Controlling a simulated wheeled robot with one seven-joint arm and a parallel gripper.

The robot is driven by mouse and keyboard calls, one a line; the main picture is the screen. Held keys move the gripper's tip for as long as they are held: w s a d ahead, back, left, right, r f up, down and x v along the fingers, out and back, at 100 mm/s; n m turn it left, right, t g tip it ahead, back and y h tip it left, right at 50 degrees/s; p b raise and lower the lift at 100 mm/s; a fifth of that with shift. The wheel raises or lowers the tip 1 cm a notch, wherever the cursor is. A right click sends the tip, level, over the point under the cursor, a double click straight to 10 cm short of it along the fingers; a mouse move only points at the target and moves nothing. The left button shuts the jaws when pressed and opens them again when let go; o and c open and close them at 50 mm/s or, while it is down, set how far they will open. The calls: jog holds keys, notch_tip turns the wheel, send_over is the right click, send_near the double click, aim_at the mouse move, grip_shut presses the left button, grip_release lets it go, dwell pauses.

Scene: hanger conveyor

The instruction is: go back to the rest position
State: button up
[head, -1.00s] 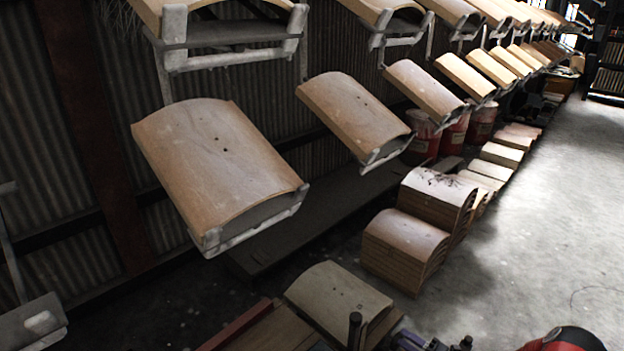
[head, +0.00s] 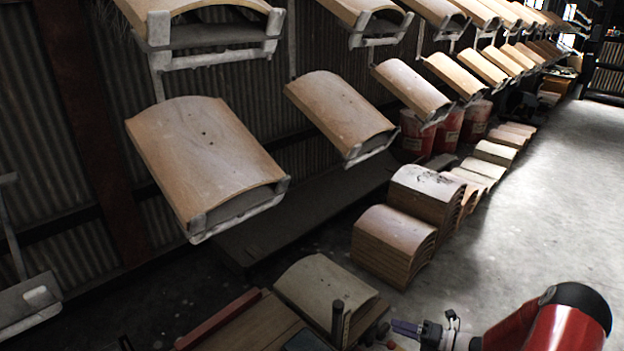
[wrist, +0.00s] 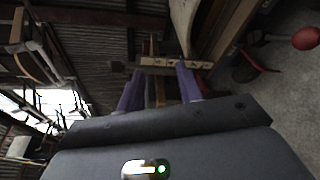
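My gripper (head: 408,328) shows at the bottom of the head view, below the stacked tiles, with purple fingers. In the wrist view my gripper (wrist: 160,88) has its two purple fingers spread apart, with nothing seen held between them. My red arm with a black joint cap (head: 555,320) is bent at the lower right of the head view. A curved tile (head: 322,288) lies on the wooden bench (head: 262,325) just left of the gripper.
Curved tiles (head: 205,155) ride on hanging conveyor carriers in two rows along the corrugated wall. An empty carrier (head: 28,305) hangs at lower left. Tile stacks (head: 395,245) and red buckets (head: 418,135) stand on the floor. Open concrete floor (head: 545,210) lies to the right.

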jog(key=s+a+r+n+g+h+p, duration=0.1)
jog(key=s+a+r+n+g+h, duration=0.3)
jog(key=r+n, duration=0.65)
jog(key=s+a+r+n+g+h+p, duration=0.15)
jog(key=s+a+r+n+g, duration=0.3)
jog(key=r+n, duration=0.6)
jog(key=s+r+n+t+h+p, duration=0.1)
jog(key=s+r+n+t+h, duration=0.5)
jog(key=s+r+n, duration=1)
jog(key=s+r+h, duration=0.1)
jog(key=s+h, duration=0.1)
jog(key=shift+a+r+n+h+p, duration=0.35)
jog(key=shift+a+r+n, duration=0.05)
jog(key=shift+o, duration=0.4)
jog(key=shift+s, duration=0.1)
